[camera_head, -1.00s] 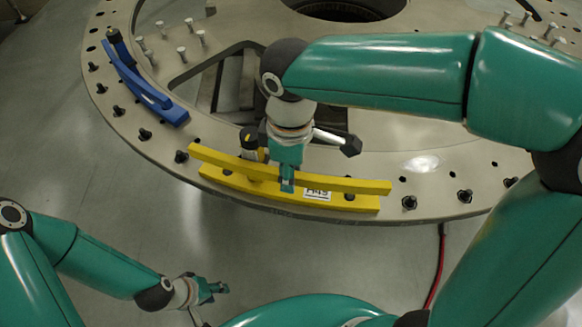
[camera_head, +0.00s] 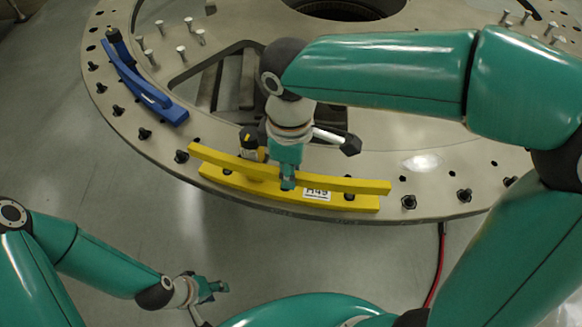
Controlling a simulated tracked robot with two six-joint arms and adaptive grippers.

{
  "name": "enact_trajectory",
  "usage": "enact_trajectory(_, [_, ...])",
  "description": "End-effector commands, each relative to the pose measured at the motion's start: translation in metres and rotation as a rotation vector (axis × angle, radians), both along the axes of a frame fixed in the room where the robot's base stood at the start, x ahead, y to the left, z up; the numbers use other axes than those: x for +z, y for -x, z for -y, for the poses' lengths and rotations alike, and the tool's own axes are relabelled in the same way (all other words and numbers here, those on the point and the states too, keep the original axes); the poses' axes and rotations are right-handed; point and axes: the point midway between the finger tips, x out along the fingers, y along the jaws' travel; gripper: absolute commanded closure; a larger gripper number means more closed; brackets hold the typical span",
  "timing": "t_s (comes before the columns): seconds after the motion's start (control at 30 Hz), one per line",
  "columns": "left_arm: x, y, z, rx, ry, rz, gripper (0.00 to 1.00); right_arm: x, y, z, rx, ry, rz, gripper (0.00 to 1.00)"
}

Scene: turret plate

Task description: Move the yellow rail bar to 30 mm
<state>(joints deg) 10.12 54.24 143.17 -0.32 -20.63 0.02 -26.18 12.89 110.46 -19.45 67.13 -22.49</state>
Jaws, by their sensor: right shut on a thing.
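The yellow rail bar (camera_head: 345,184) is a long, slightly curved bar at the front edge of the round plate. It lies above a yellow base (camera_head: 240,189) that carries a white label (camera_head: 316,194), with a gap showing between them. My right gripper (camera_head: 287,183) reaches down from above and is shut on the bar near its middle, hiding a small part of it. My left gripper (camera_head: 217,289) hangs low at the lower left, away from the plate; its fingers are too small to tell open from shut.
The large grey turret plate (camera_head: 150,148) has black bolts along its rim. A blue curved rail (camera_head: 140,85) sits at its left. A black knob (camera_head: 250,137) stands behind the yellow bar. Several silver pins (camera_head: 160,27) stand at the back. Bare floor lies in front left.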

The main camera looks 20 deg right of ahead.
Motion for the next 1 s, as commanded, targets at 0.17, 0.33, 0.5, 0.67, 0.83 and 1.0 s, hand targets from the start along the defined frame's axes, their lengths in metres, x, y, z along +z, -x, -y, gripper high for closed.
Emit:
enact_trajectory(0.17, [0.003,0.0,0.0,0.0,0.0,0.0,0.6,0.004,0.0,0.0,0.0,-0.001,0.002,1.0])
enact_trajectory(0.33, [0.005,0.0,0.0,0.0,0.0,0.0,0.6,0.007,-0.001,0.0,0.0,-0.001,0.003,1.0])
enact_trajectory(0.5, [0.007,0.0,0.0,0.0,0.0,0.0,0.6,0.009,-0.001,0.0,0.0,-0.001,0.004,1.0])
enact_trajectory(0.67, [0.009,0.0,0.0,0.0,0.0,0.0,0.6,0.011,-0.001,0.0,-0.001,-0.002,0.005,1.0])
enact_trajectory(0.83, [0.01,0.0,0.0,0.0,0.0,0.0,0.6,0.013,-0.001,0.0,-0.001,-0.002,0.005,1.0])
enact_trajectory(1.0, [0.012,0.0,0.0,0.0,0.0,0.0,0.6,0.015,-0.001,0.0,-0.001,-0.002,0.006,1.0])
